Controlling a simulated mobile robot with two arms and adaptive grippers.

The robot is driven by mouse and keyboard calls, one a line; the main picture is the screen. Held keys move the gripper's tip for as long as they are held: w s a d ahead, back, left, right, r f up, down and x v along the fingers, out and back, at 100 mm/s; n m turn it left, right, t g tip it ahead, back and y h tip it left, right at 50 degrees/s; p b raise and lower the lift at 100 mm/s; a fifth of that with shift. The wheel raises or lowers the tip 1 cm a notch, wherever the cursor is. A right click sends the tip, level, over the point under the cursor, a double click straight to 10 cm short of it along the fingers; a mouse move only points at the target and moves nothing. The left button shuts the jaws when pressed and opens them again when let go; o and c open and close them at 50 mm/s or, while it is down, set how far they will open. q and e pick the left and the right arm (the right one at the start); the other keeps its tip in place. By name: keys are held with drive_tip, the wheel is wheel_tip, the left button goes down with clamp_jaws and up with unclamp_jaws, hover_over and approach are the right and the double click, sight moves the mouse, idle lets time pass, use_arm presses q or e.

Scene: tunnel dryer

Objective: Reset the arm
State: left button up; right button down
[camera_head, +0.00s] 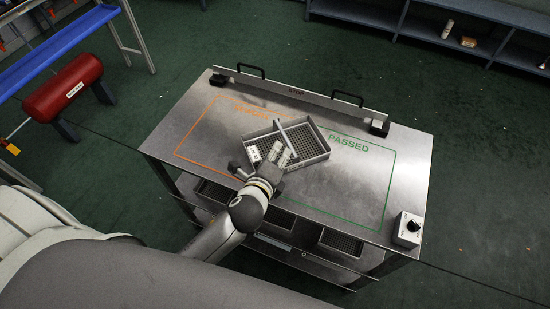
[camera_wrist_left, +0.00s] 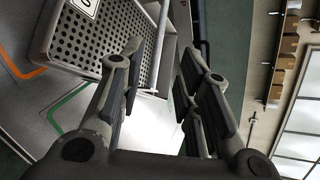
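My left gripper (camera_head: 282,153) is over the left part of a perforated metal tray on the steel table (camera_head: 355,195). In the left wrist view the gripper (camera_wrist_left: 160,72) is open, with nothing between its fingers. The metal tray (camera_head: 312,158) lies askew across the orange and green outlines and has a light bar (camera_head: 283,135) and a white label (camera_head: 253,153). In the left wrist view the tray (camera_wrist_left: 55,42) is beyond the fingers, at upper left. The gripper hides part of the tray in the head view. My right gripper is not in view.
A control box with a knob (camera_head: 407,229) stands at the table's right corner. A rail with black handles (camera_head: 300,92) runs along the back edge. More trays (camera_head: 341,242) sit on the shelf below. A red tank (camera_head: 64,88) stands at left.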

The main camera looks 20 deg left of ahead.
use_arm(q)
drive_tip(key=shift+s+r, duration=0.25)
drive_tip(key=shift+s, duration=0.3)
